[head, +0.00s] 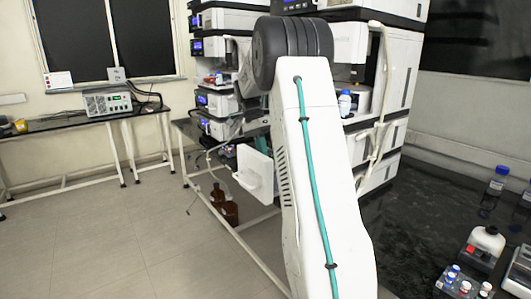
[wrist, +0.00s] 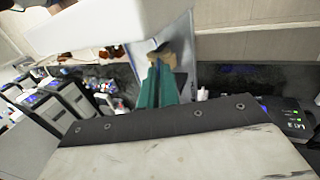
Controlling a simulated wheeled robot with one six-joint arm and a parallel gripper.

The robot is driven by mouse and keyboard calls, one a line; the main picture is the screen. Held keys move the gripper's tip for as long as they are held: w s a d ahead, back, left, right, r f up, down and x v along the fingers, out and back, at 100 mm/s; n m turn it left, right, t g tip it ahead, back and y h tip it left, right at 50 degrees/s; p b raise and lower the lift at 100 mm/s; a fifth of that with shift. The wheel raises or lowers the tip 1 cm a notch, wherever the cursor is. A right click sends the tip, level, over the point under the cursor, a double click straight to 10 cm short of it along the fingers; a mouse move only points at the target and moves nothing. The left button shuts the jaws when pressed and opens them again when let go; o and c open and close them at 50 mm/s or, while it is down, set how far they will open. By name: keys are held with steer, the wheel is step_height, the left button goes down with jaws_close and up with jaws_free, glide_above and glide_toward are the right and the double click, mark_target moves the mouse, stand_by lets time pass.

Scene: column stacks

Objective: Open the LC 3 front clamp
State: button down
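Two column stacks of white and black instrument modules show in the head view: a left stack (head: 207,47) and a right stack (head: 402,75). I cannot tell which module is LC 3. No front clamp can be made out. My arm covers much of the space between the stacks. My gripper (wrist: 165,68) shows in the wrist view as teal fingers close together. They point toward a pale grey panel (wrist: 183,30) with a small tan and dark item (wrist: 160,50) on or before it. Whether the fingers touch it or hold anything is unclear.
A black bench (head: 425,215) on the right carries bottles (head: 497,181) and a tray of small vials (head: 463,282). Brown bottles (head: 229,211) stand low under the left bench. A side table (head: 60,122) holds a white instrument (head: 108,102). The floor (head: 110,240) at left is clear.

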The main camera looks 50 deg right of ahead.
steer(key=shift+w+d+f+g+y, duration=0.1)
steer(key=shift+w+f+g+y, duration=0.2)
steer(key=shift+g, duration=0.4)
steer(key=shift+w+d+f+g+y, duration=0.15)
steer(key=shift+w+g, duration=0.2)
steer(key=shift+g, duration=0.35)
steer(key=shift+w+a+f+g+y, duration=0.15)
steer(key=shift+w+f+g, duration=0.15)
steer(key=shift+g, duration=0.4)
steer(key=shift+d, duration=0.1)
steer(key=c, duration=1.6)
jaws_free()
steer(key=shift+r, duration=0.1)
